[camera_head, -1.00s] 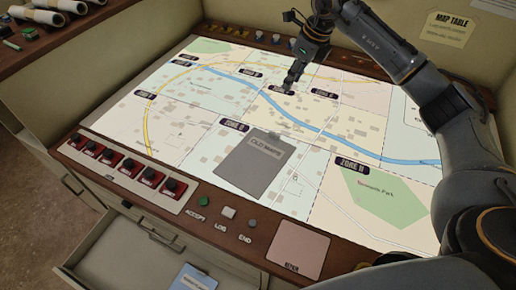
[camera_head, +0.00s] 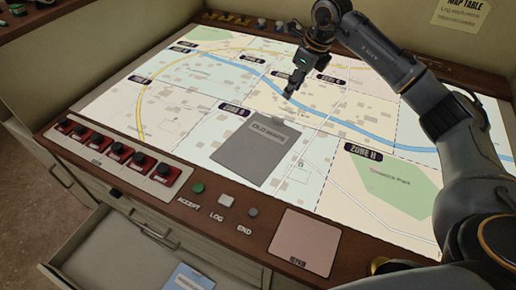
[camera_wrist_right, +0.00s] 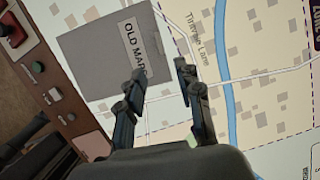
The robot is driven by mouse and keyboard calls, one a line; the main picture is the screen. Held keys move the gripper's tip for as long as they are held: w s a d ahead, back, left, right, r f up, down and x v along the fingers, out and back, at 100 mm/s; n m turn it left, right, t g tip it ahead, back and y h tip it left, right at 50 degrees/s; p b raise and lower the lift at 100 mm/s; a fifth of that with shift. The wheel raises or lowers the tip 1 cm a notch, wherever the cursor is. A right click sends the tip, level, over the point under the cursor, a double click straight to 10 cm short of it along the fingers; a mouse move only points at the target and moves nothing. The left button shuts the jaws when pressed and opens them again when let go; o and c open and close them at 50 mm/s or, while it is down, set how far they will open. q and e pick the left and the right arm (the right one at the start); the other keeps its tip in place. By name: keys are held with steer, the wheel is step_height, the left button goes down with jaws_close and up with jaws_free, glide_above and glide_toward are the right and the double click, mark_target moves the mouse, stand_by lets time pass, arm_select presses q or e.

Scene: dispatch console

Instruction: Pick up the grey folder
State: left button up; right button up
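The grey folder (camera_head: 254,151), labelled "OLD MAPS", lies flat on the lit map table (camera_head: 330,138). It also shows in the right wrist view (camera_wrist_right: 100,55), at the upper left. My right gripper (camera_head: 289,93) is above the map, just beyond the folder's far edge in the head view. In the right wrist view its two fingers (camera_wrist_right: 160,72) are apart with nothing between them, and the left finger overlaps the folder's edge near the label. My left gripper is not in view.
A row of red switches (camera_head: 115,150) and the accept, log and end buttons (camera_head: 226,200) line the near edge. A pinkish pad (camera_head: 304,242) is at front right. An open drawer (camera_head: 130,255) below holds a blue-and-white item (camera_head: 190,277).

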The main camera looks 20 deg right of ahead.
steer(key=p, duration=0.1)
glide_above(278, 118)
steer(key=s+d, duration=0.1)
steer(key=f, duration=0.7)
steer(key=shift+s+f, duration=0.15)
steer(key=shift+s, duration=0.05)
steer(key=p+x, duration=0.2)
steer(key=x, duration=0.2)
steer(key=shift+s+f, duration=0.1)
steer(key=shift+f, duration=0.05)
steer(key=shift+a+f, duration=0.15)
steer(key=shift+f, duration=0.35)
jaws_close()
